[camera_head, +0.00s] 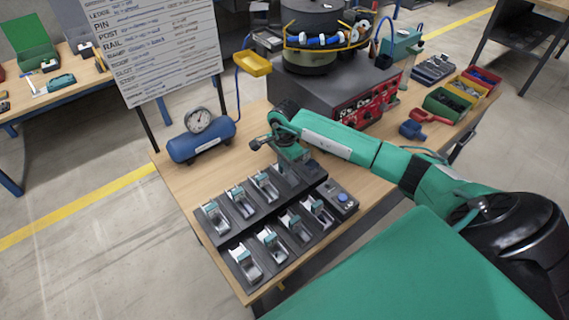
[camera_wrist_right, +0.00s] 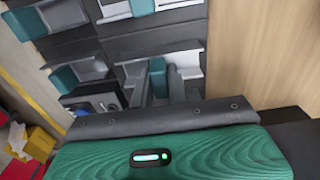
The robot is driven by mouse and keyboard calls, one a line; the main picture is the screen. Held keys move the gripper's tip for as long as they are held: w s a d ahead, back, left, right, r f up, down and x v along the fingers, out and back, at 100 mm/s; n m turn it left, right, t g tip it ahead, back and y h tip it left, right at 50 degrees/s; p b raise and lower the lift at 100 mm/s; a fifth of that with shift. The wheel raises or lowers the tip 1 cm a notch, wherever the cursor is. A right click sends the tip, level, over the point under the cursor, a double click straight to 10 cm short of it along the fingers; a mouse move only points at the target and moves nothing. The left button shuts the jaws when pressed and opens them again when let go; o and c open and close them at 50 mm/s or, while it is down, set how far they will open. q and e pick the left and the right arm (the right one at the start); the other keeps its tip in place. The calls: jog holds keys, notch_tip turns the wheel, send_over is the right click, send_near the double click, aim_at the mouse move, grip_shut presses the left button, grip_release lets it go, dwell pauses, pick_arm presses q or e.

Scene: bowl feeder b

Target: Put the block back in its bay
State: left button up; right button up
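A dark two-row rack (camera_head: 232,237) lies on the wooden bench, with several pale bays holding teal-topped pieces. My right gripper (camera_wrist_right: 157,88) is low over the far end of the back row; in the head view it points down there (camera_head: 293,168). In the right wrist view a teal block (camera_wrist_right: 158,70) sits between its two grey fingers, which look closed on its sides. A pale bay lies right around or under the fingers; I cannot tell whether the block touches its floor. My left gripper is not in view.
A small box with a blue button (camera_head: 343,197) stands at the rack's right end. A blue tank with a gauge (camera_head: 203,142) is behind left. The bowl feeder (camera_head: 318,45) stands behind my arm. Coloured bins (camera_head: 447,102) are at right. Bare bench lies between tank and rack.

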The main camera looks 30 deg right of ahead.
jog(key=o, duration=0.4)
jog(key=shift+o, duration=0.2)
jog(key=shift+r+p, duration=0.25)
jog(key=shift+p, duration=0.1)
notch_tip(320, 180, up, 12)
jog(key=b, duration=0.3)
jog(key=shift+b, duration=0.3)
jog(key=shift+f, duration=0.15)
